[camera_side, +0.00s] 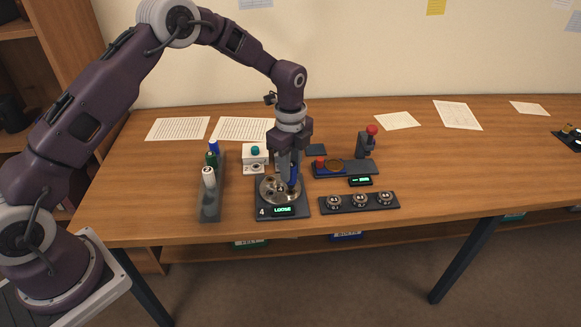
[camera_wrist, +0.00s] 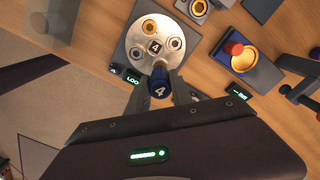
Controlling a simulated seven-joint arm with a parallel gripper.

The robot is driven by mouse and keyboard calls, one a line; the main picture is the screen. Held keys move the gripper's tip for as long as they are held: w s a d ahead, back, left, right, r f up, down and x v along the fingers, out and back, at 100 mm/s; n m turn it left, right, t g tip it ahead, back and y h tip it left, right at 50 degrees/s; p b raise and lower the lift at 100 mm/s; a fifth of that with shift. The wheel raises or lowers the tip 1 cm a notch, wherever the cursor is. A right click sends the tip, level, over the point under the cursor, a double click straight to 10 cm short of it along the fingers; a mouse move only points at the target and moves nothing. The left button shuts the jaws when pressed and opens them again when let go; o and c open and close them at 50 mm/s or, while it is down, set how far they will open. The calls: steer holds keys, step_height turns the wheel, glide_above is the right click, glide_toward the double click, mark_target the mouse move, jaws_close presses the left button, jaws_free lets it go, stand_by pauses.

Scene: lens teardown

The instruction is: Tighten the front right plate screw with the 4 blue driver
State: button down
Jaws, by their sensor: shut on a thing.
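My gripper (camera_side: 289,176) points down, shut on the blue driver (camera_side: 294,174). In the wrist view the driver's blue cap (camera_wrist: 159,88), marked 4, sits between the two fingers.
Left of the plate, a grey rack (camera_side: 209,205) holds blue-, green- and white-topped drivers. Behind is a white box (camera_side: 255,152) with a teal button.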

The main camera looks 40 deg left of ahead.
steer(key=shift+f, duration=0.7)
stand_by(0.5)
